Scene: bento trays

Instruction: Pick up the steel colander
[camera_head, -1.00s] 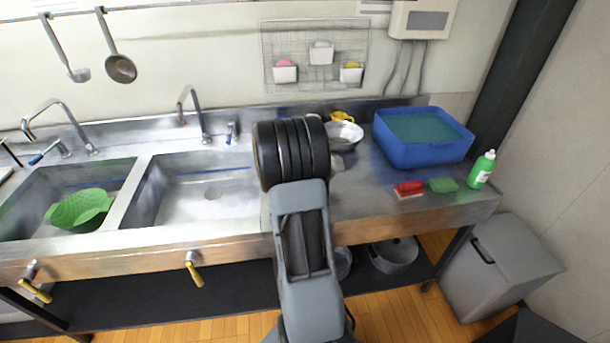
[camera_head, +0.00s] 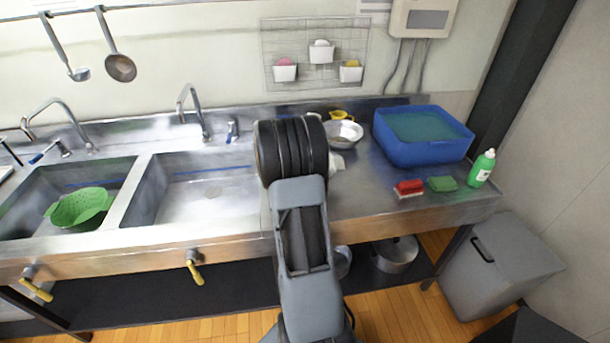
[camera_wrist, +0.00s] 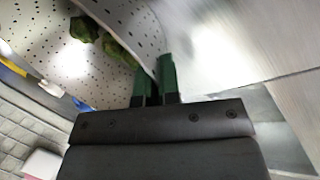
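The steel colander (camera_head: 343,135) sits on the right part of the steel counter, just beyond my arm in the head view. In the wrist view its perforated pale wall (camera_wrist: 115,75) fills the upper left, with a few green pieces (camera_wrist: 85,29) inside. My gripper (camera_wrist: 153,80) has its two dark green fingers close together, with the colander's rim running between them. They look shut on that rim. In the head view the fingers are hidden behind my arm. Whether the colander's base touches the counter cannot be told.
A blue tub (camera_head: 422,152) stands right of the colander, with a red brush (camera_head: 409,187), a green sponge (camera_head: 443,184) and a green bottle (camera_head: 482,168) nearby. A yellow item (camera_head: 341,115) lies behind the colander. Two sinks are left, one holding a green colander (camera_head: 78,208).

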